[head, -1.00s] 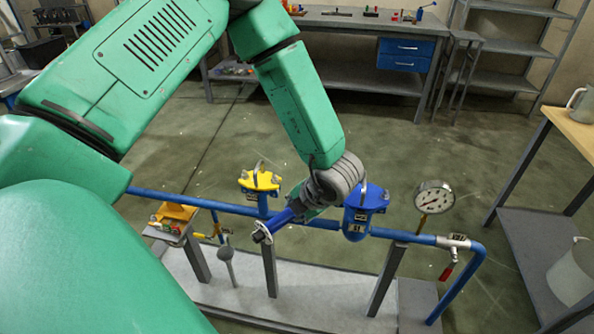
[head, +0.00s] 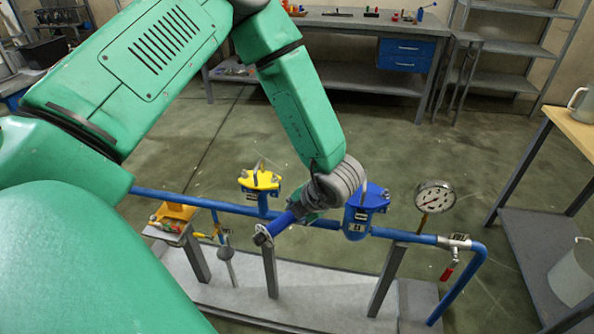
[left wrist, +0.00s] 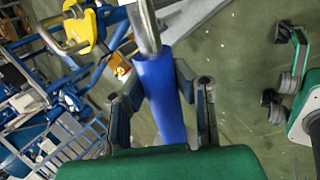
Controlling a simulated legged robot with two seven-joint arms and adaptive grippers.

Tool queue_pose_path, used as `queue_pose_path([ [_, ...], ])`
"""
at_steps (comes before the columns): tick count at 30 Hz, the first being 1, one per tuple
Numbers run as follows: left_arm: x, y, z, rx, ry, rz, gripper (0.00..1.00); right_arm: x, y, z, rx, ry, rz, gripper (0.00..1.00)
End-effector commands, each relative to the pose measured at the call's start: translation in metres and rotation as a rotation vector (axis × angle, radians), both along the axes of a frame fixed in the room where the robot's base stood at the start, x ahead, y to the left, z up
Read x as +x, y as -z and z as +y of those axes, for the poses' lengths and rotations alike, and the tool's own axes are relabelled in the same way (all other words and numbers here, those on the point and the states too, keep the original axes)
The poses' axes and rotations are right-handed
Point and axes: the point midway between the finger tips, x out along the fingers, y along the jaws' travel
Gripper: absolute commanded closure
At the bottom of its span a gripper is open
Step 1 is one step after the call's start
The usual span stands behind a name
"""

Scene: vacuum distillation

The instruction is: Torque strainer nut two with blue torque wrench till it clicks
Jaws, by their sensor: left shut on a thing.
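My left gripper (head: 300,212) is shut on the blue handle of the torque wrench (head: 278,225), beside the blue strainer (head: 357,222). The left wrist view shows the blue handle (left wrist: 160,95) between the fingers, with its metal shaft leaving the top edge.
A blue pipe (head: 170,198) runs behind my gripper over a grey base. A pressure gauge (head: 434,196) and a valve (head: 453,241) stand to the right. A small orange tray (head: 176,212) stands left. A workbench (head: 345,20) is at the back. Open floor lies between.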

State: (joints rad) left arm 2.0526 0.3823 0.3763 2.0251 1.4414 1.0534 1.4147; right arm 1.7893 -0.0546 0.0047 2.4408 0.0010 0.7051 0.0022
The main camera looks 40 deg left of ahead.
Motion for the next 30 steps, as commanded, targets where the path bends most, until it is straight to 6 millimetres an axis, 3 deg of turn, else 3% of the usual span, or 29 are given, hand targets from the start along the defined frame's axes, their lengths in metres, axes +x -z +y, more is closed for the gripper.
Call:
queue_pose_path([
  [15,0.001,-0.020,0.000,0.002,-0.001,-0.004,1.00,0.000,-0.018,0.000,0.000,0.000,0.000,0.71],
  [30,0.001,-0.021,0.000,0.002,-0.001,-0.004,1.00,0.000,-0.019,0.000,0.000,0.000,0.000,0.71],
])
